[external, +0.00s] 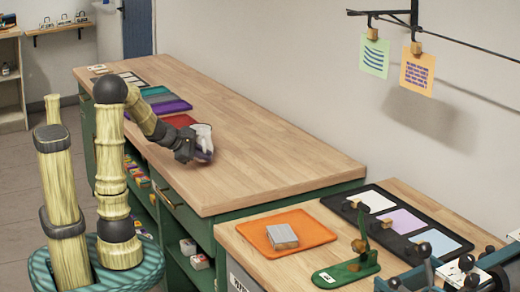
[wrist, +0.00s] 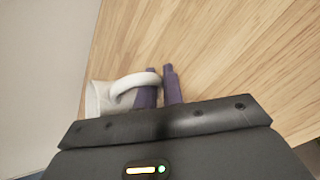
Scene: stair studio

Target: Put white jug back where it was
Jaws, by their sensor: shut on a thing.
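The white jug (external: 203,133) is at my gripper (external: 205,154), over the wooden counter near its front edge. In the wrist view, the jug (wrist: 97,98) lies to the left, and its curved handle (wrist: 126,85) reaches to the purple fingers of my gripper (wrist: 160,78). My gripper is shut on the jug at its handle. Part of the jug is hidden behind the gripper body. I cannot tell whether the jug touches the counter.
A red mat (external: 179,120) lies just behind the jug, with purple and teal mats (external: 168,107) farther back. The long counter (external: 270,160) is clear to the right. An orange tray (external: 309,228) with a grey block (external: 282,237) stands on the nearer bench.

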